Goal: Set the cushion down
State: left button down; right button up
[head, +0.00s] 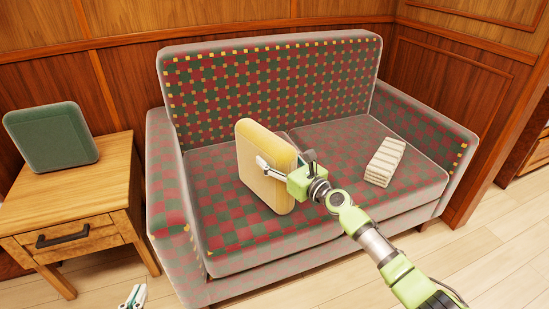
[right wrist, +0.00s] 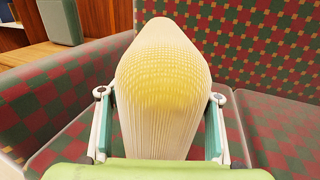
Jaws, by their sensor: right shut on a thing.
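A pale yellow cushion (head: 264,140) stands on edge at the left-middle of the sofa seat (head: 225,222). My right gripper (head: 280,165) is shut on it, with one finger on each side. In the right wrist view the cushion (right wrist: 164,95) fills the space between the two fingers. It looks upright, with its lower edge at or just above the seat; I cannot tell if it touches. My left gripper (head: 132,297) shows only its tips at the bottom edge, over the floor left of the sofa, and its opening is unclear.
A cream striped bundle (head: 385,161) lies on the right half of the seat. A green cushion-like block (head: 50,138) leans on the wooden side table (head: 112,165) at left. The sofa's armrests (head: 163,165) and backrest (head: 270,85) bound the seat. Bare seat shows around the cushion.

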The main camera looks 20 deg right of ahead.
pick_arm(q)
jog(key=shift+w+d+r, duration=0.1)
jog(key=shift+w+r, duration=0.05)
jog(key=shift+r, duration=0.15)
pick_arm(e)
jog(key=o, duration=2)
pick_arm(q)
jog(key=shift+f, duration=0.1)
pick_arm(e)
jog(key=v, duration=1.2)
grip_shut()
